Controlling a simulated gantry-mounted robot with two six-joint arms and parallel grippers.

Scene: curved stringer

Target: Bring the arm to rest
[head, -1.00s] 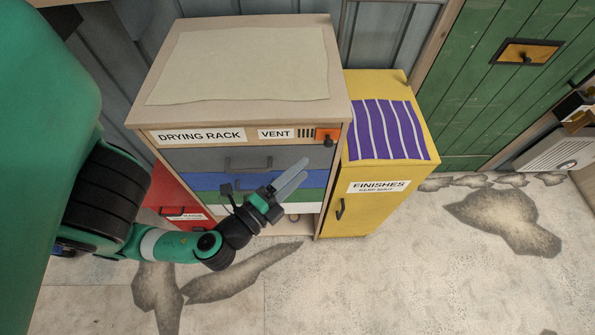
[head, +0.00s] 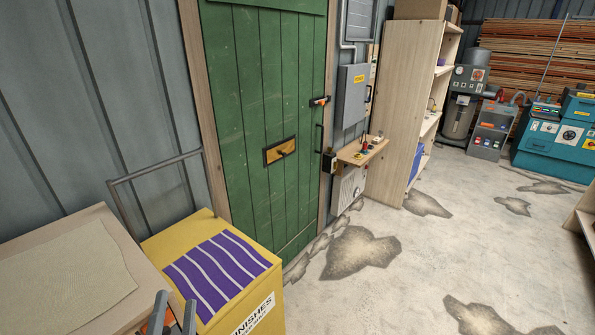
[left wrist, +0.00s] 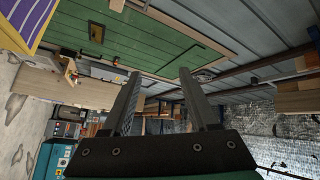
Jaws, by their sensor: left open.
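The rest of the left arm is out of the head view. My right gripper is in neither view.
A green door (head: 265,120), small wall shelf (head: 362,150) and wooden shelving (head: 405,100) follow along the wall. The concrete floor (head: 400,270) at right is open.

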